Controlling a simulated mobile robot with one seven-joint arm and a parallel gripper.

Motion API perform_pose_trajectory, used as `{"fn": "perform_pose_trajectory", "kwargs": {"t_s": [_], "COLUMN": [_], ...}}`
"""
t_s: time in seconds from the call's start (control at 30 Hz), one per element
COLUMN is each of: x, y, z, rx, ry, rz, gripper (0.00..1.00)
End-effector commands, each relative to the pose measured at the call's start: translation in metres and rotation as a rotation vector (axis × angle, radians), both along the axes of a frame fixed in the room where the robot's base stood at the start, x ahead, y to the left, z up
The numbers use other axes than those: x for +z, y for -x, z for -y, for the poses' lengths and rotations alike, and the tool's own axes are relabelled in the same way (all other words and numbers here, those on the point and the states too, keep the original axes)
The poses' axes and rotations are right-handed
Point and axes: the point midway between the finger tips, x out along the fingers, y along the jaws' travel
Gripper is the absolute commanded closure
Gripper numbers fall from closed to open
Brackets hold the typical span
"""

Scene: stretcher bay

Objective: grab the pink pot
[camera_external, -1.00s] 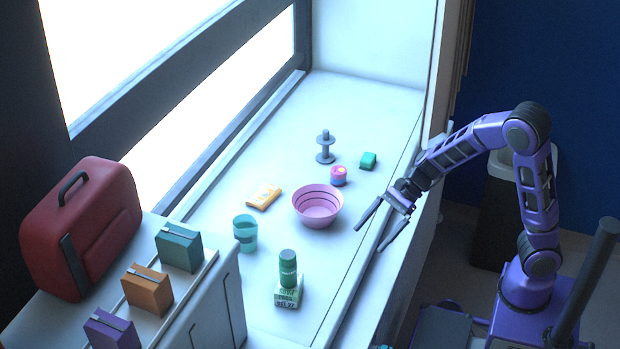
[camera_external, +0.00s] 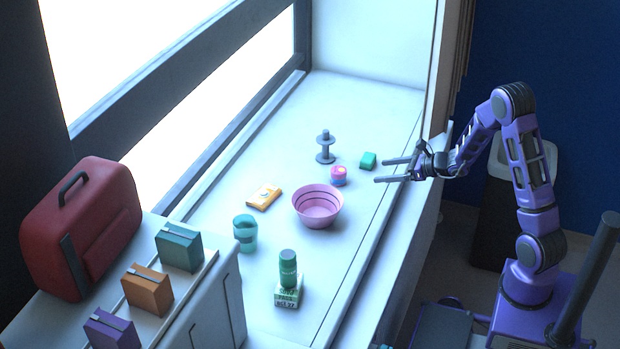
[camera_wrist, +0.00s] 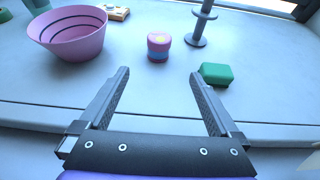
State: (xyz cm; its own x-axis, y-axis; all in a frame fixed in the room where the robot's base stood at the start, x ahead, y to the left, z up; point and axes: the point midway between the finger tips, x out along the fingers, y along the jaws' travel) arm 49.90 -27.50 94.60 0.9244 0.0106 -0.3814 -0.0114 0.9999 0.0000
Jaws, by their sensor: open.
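My gripper's fingers also show in the wrist view (camera_wrist: 160,74).
A pink bowl (camera_external: 318,222) stands left of the gripper's line. A green block (camera_external: 368,160) lies close to the far finger. A grey spool-like stand (camera_external: 325,148) is behind the pot.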

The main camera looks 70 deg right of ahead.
Motion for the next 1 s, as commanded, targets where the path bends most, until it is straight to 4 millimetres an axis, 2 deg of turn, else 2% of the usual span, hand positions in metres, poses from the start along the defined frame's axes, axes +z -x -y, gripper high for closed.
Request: {"fn": "perform_pose_trajectory", "kwargs": {"t_s": [0.4,0.5,0.77,1.0], "x": [-0.034,-0.04,-0.046,-0.057], "y": [-0.081,-0.095,-0.113,-0.146], "z": [-0.003,-0.003,-0.003,-0.005], "rx": [0.005,0.005,0.004,0.004], "ry": [-0.001,0.0,-0.001,-0.001], "rz": [-0.001,0.0,-0.001,-0.001], "gripper": [0.03,0.03,0.03,0.03]}}
